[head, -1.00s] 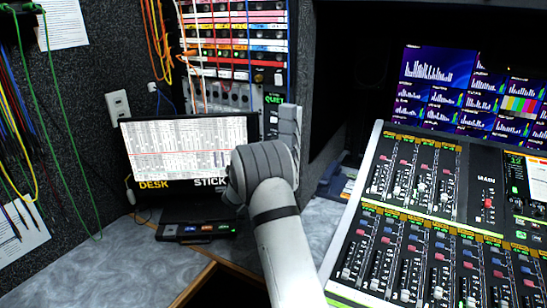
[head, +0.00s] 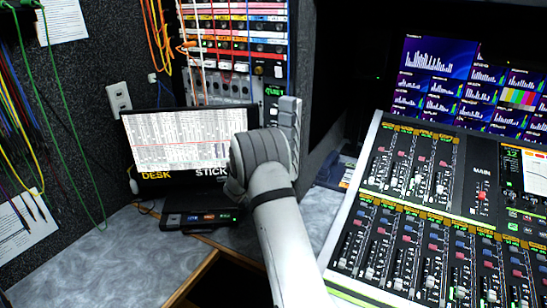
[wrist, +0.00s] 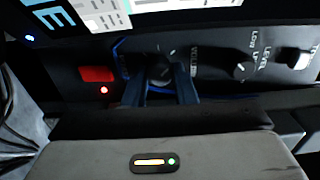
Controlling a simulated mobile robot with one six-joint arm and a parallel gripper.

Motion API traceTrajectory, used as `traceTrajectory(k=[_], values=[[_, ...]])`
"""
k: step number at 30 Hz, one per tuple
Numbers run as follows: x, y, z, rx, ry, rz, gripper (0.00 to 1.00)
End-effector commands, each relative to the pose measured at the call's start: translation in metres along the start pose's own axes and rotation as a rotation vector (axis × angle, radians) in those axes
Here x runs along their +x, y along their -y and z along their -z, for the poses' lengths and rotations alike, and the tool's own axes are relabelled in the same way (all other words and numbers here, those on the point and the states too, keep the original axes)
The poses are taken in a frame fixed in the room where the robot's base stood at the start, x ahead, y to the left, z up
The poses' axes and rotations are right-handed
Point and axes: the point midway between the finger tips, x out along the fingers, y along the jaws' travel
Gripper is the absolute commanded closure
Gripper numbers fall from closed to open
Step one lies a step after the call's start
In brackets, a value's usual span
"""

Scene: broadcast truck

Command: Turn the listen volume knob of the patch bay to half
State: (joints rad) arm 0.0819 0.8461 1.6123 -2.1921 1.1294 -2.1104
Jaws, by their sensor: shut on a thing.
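In the wrist view a dark round knob (wrist: 159,66) sits on a black panel (wrist: 215,88), inside a blue outline. Lettering that seems to read VOLUME stands just right of it. My gripper (wrist: 160,84) is shut on this knob, one dark finger at each side. The knob's pointer is hard to make out between the fingers. In the head view the patch bay (head: 235,62) stands at the back, with rows of coloured strips and cords. My arm hides the gripped knob and the fingertips there.
A second knob (wrist: 243,70) and a pale switch (wrist: 299,58) sit to the right on the panel; a red button (wrist: 97,74) sits left. In the head view a screen (head: 185,140) stands left of my arm, and a mixing desk (head: 455,225) fills the right.

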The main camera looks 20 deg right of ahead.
Motion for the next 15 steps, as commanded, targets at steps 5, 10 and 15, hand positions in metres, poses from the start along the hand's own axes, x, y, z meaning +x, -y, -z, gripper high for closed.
traceTrajectory(k=[5, 10, 15], values=[[-0.0025, -0.0029, -0.0029, -0.003, 0.008, -0.005, 0.65], [-0.0013, -0.0016, -0.0015, -0.001, 0.004, -0.003, 0.54], [-0.0008, -0.0009, -0.0008, 0.0, 0.002, -0.002, 0.54]])
